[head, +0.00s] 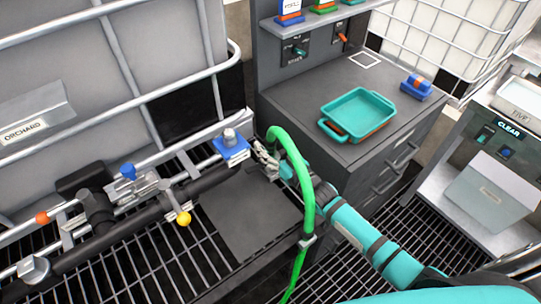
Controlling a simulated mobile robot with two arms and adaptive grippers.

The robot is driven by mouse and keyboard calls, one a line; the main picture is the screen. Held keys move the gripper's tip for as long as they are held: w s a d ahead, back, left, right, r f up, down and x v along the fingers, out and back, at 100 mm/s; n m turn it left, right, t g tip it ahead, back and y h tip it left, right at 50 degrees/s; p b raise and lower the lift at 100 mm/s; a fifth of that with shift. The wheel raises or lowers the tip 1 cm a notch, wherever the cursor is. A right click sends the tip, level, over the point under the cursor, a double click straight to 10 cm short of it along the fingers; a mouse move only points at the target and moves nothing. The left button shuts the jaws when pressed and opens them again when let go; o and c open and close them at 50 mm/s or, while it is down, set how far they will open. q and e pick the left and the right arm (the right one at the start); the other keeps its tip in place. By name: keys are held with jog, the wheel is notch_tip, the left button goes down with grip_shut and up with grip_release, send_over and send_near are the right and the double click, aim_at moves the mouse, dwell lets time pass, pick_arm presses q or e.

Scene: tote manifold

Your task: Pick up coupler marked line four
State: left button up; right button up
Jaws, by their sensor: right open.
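No marking reading line four is legible on any part, so I cannot tell which one is that coupler. A grey metal cylinder sits upright on a blue block (231,149) at the right end of the dark manifold pipe (135,220). My right gripper (262,158) is open just right of this block; whether it touches anything is unclear. A green hose (307,195) arches beside and over my right gripper and hangs down in front of my arm. Its upper end is partly hidden near the gripper. My left gripper is not in view.
A teal tray (342,138) and a blue-and-orange piece (416,87) lie on the grey bench (385,75). A shelf (310,18) above holds blue and green pieces. A caged tote (90,70) stands left. Blue (128,172) and yellow (184,218) knobs stick out along the manifold.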

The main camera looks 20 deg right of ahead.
jog(key=shift+s, duration=0.1)
grip_shut()
jog(key=shift+r, duration=0.1)
dwell(0.3)
notch_tip(320, 180, up, 10)
dwell(0.5)
